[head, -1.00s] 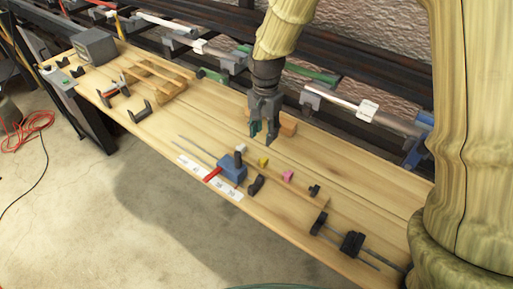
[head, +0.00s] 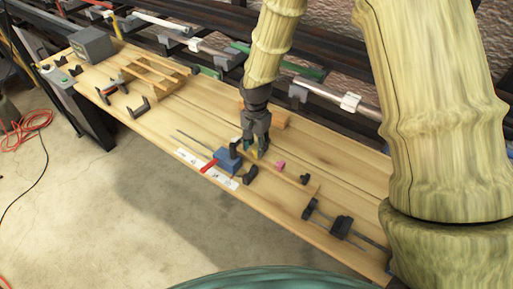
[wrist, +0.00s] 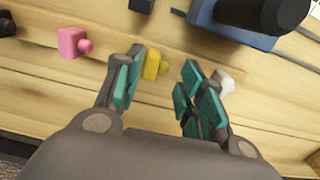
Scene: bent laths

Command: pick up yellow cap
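The yellow cap (wrist: 152,64) lies on the wooden bench, between and just beyond the fingertips in the wrist view. In the head view the yellow cap (head: 254,154) is mostly hidden by my gripper (head: 256,150), which is low over the bench at it. In the wrist view my gripper (wrist: 158,80) is open, its teal pads spread on either side of the cap. The left pad is close to the cap; contact cannot be told.
A pink cap (wrist: 72,42) lies to the left in the wrist view. A white cap (wrist: 224,80) is close by the right finger. A blue block tool with a black knob (head: 228,158) stands beside my gripper. A black clamp (head: 341,226) lies further right. The bench front is mostly clear.

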